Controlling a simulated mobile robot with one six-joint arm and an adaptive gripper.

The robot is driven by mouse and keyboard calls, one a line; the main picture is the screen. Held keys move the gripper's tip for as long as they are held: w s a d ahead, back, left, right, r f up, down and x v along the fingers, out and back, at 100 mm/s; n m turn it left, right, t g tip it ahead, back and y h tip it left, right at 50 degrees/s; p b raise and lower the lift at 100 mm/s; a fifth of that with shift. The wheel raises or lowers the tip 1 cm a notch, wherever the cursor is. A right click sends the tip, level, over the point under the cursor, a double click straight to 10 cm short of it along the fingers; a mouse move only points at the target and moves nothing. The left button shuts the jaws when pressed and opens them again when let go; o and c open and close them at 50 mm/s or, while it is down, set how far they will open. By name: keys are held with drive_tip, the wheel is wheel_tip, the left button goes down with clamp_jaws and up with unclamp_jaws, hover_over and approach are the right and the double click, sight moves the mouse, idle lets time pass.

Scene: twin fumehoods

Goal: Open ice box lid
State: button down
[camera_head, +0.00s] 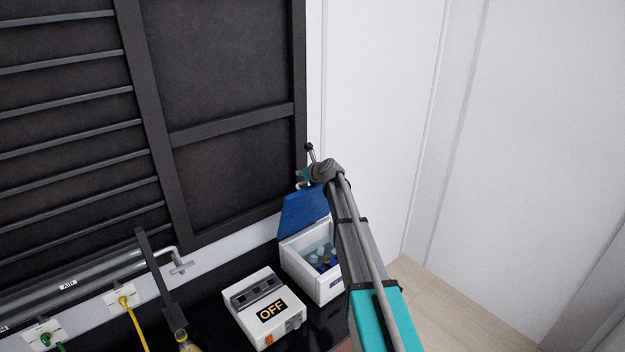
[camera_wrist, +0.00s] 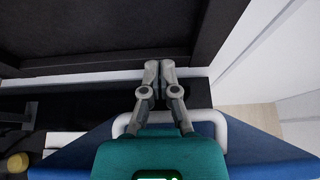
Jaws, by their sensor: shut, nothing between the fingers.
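The ice box (camera_head: 298,263) is a white box with a blue lid (camera_head: 300,212). The lid stands raised, tilted up at the back, and the inside shows blue and pale items. My gripper (camera_wrist: 160,70) is shut and empty in the wrist view, with its fingers reaching past the lid's white handle (camera_wrist: 122,124). The blue lid (camera_wrist: 85,158) lies below the gripper there. Whether the fingers touch the handle cannot be told. In the head view the gripper is above the lid's top edge and mostly hidden by my arm.
A white device marked OFF (camera_head: 262,308) stands left of the ice box on the black bench. A flask (camera_head: 186,342) and a yellow hose (camera_head: 133,325) are further left. A dark panel (camera_head: 230,80) rises behind. A white wall (camera_head: 385,110) is to the right.

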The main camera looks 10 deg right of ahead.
drive_tip(key=shift+w+a, duration=0.8)
drive_tip(key=shift+w, duration=0.15)
drive_tip(key=shift+s+a+b, duration=0.1)
drive_tip(key=shift+b, duration=0.2)
idle(0.7)
drive_tip(key=c, duration=1.3)
unclamp_jaws()
drive_tip(key=o, duration=0.4)
drive_tip(key=shift+r+p, duration=0.25)
drive_tip(key=shift+p, duration=0.25)
drive_tip(key=shift+o, duration=1.1)
drive_tip(key=shift+w+a+r+p, duration=0.1)
drive_tip(key=shift+w+r+p, duration=0.1)
drive_tip(key=shift+w+p, duration=0.2)
drive_tip(key=shift+w+r, duration=0.1)
drive_tip(key=shift+w, duration=0.05)
